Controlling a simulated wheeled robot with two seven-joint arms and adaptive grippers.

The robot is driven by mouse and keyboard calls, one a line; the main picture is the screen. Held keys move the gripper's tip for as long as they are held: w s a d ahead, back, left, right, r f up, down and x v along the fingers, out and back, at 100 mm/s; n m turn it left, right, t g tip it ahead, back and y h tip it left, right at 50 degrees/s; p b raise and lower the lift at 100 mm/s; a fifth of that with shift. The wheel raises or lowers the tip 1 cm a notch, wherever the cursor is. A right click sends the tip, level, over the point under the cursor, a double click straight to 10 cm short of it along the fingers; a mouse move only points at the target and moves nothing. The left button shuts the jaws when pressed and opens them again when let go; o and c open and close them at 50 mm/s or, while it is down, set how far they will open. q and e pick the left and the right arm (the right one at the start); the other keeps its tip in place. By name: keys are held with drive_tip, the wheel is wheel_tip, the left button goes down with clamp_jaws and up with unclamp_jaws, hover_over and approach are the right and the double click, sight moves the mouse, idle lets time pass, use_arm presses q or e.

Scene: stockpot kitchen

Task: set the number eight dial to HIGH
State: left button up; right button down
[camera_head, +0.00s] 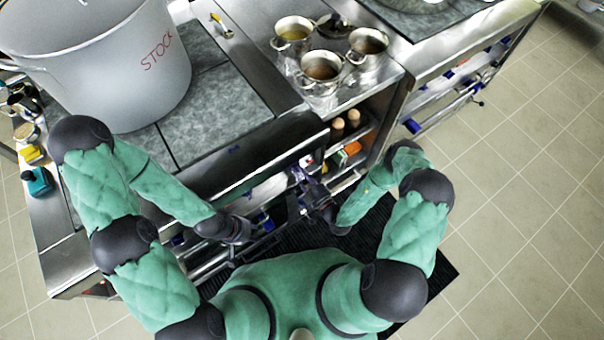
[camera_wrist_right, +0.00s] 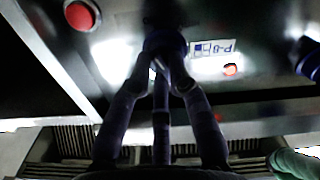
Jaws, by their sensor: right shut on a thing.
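A dark blue dial (camera_wrist_right: 165,42) is on the stove's front panel in the right wrist view. My right gripper (camera_wrist_right: 163,62) is shut on it, its fingers covering much of the dial, so I cannot read its setting. A small white label (camera_wrist_right: 212,48) beside it is upside down and hard to read. In the head view my right gripper (camera_head: 304,178) is at the front panel. My left gripper (camera_head: 252,230) is low in front of the stove; its fingers are too dark to judge.
A red button (camera_wrist_right: 82,14) and another blue dial (camera_wrist_right: 309,58) flank the held dial. A large grey stockpot (camera_head: 100,65) stands on the stove top. Small pots (camera_head: 321,75) sit on the counter to the right. The tiled floor (camera_head: 530,200) at right is clear.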

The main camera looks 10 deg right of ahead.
drive_tip(key=m, duration=0.5)
drive_tip(key=shift+f+m, duration=0.25)
drive_tip(key=shift+m, duration=0.05)
drive_tip(key=shift+s+a+m+b, duration=0.1)
drive_tip(key=shift+m+b, duration=0.4)
drive_tip(key=shift+m, duration=1.7)
drive_tip(key=c, duration=1.2)
unclamp_jaws()
drive_tip(key=shift+o, duration=0.2)
drive_tip(key=v, duration=1.2)
